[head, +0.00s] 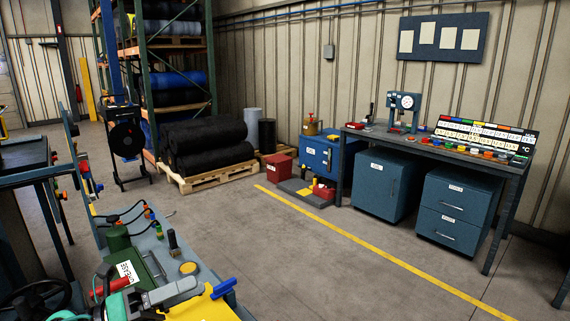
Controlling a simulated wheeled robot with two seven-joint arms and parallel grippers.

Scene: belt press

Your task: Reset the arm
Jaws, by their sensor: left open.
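My left gripper (168,297) shows at the bottom left of the head view, with pale grey jaws on a teal and black arm end. It is open, and I see nothing held between its jaws. It is low over the near end of a cluttered grey bench, close to a yellow piece (203,309) with a blue handle. Whether it touches that piece I cannot tell. My right gripper is out of view.
A green box (140,268), a red cylinder (112,286) and hoses crowd the bench around my left gripper. A workbench (440,146) with blue cabinets (388,185) stands at the right. Rolls (208,140) lie on a pallet behind. The middle floor is clear.

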